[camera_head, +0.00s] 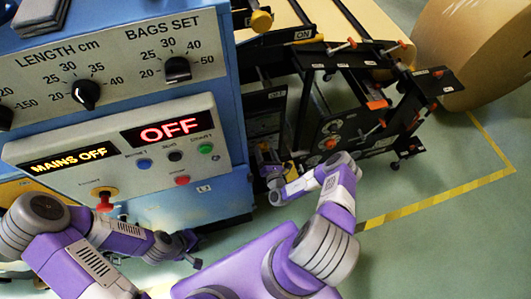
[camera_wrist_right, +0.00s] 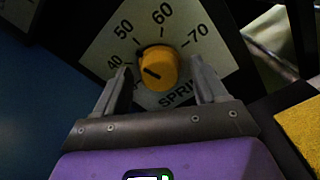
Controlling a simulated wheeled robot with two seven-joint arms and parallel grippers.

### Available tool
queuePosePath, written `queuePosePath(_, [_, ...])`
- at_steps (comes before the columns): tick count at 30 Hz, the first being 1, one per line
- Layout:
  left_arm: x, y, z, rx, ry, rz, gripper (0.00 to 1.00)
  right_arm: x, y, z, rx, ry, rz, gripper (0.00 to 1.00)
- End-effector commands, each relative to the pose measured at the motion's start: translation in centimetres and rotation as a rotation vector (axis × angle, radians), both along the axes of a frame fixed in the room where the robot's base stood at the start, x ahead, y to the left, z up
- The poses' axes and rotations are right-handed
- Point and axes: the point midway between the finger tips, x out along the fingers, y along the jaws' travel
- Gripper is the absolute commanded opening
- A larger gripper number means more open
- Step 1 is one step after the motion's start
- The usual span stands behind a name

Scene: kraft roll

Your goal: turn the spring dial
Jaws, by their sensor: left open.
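The spring dial (camera_wrist_right: 157,68) is a yellow knob on a pale scale plate (camera_wrist_right: 100,50) marked 40, 50, 60, 70 and partly "SPRING" in the right wrist view. A dark mark on the knob lies toward its lower left; I cannot read its exact value. My right gripper (camera_wrist_right: 161,72) is open, with one finger on each side of the knob and gaps visible beside it. In the head view my right gripper (camera_head: 272,168) is low beside the black frame, and I cannot make out the dial there. My left gripper (camera_head: 192,249) is open and empty below the blue cabinet.
The blue cabinet (camera_head: 228,130) carries a control box (camera_head: 110,150) reading "MAINS OFF" and "OFF", with a red knob (camera_head: 104,196). The black machine frame (camera_head: 345,110) stands right of it. A large kraft roll (camera_head: 470,50) is at upper right. Green floor (camera_head: 440,235) is free at lower right.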

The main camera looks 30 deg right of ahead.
Motion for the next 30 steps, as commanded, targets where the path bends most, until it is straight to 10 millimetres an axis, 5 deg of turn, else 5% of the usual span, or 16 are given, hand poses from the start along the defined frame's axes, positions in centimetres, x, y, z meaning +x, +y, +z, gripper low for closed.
queuePosePath(8, [0.0, 0.0, 0.1, 0.000, 0.000, 0.000, 0.43, -0.3, 0.1, -0.1, 0.002, 0.002, 0.002, 0.71])
queuePosePath(21, [0.0, 0.0, 0.7, 0.000, 0.000, 0.000, 0.43, -6.5, 1.6, -0.1, 0.002, 0.003, 0.001, 0.71])
queuePosePath(30, [0.0, 0.0, 0.7, 0.000, 0.000, 0.000, 0.43, -7.4, 1.8, 0.0, 0.000, 0.000, 0.000, 0.71])
